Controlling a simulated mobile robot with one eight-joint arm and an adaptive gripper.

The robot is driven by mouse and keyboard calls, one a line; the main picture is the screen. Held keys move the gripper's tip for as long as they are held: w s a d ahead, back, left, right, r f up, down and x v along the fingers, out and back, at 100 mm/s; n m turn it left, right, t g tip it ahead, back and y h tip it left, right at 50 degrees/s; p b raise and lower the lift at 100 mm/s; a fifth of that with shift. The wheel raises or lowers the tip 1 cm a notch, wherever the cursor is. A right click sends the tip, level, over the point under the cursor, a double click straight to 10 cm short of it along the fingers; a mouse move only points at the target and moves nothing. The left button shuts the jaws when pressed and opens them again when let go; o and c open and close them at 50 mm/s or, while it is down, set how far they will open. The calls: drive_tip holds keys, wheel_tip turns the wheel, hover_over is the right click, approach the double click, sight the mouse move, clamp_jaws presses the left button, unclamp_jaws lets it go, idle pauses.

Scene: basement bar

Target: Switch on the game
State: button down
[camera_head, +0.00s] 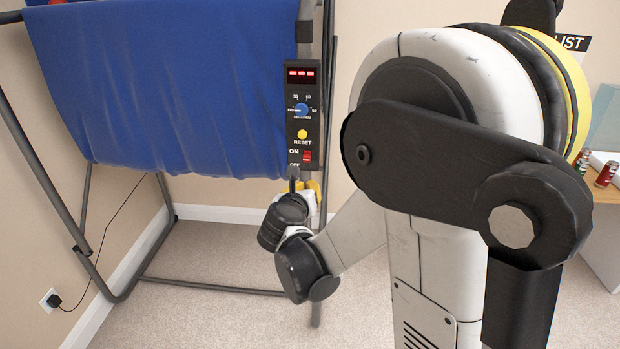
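The game's control panel (303,115) is a narrow black upright box on the frame post. It has a red lit display (301,73), a blue dial (301,110), a yellow reset button (302,134) and a red switch (307,156) between the marks ON and OFF. My gripper (294,184) is just below the panel's lower end, near the OFF mark. Its dark tip points up, and my wrist hides most of it. I cannot tell whether it touches the panel or is open.
A blue cloth (165,85) hangs on the grey tube frame (153,279) left of the panel. A cord runs to a wall socket (50,299) at lower left. Carpet (215,262) below is mostly clear.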

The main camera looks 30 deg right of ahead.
drive_tip(key=p+v, duration=0.1)
drive_tip(key=v, duration=0.3)
drive_tip(key=shift+s+a+r, duration=0.15)
drive_tip(key=shift+s+a, duration=0.05)
drive_tip(key=shift+s, duration=0.15)
drive_tip(key=s+a+m+g+y, duration=0.1)
drive_tip(key=s+a+m+y, duration=0.2)
drive_tip(key=s+m, duration=0.3)
drive_tip(key=s+a+m+g+y, duration=0.1)
drive_tip(key=s+a+m+y, duration=0.2)
drive_tip(key=s+m, duration=0.4)
drive_tip(key=s+a+r+m+g+y, duration=0.1)
drive_tip(key=s+a+m, duration=0.4)
drive_tip(key=m, duration=1.3)
drive_tip(key=shift+s+g+y, duration=0.5)
drive_tip(key=shift+s+y, duration=0.5)
drive_tip(key=shift+s, duration=0.1)
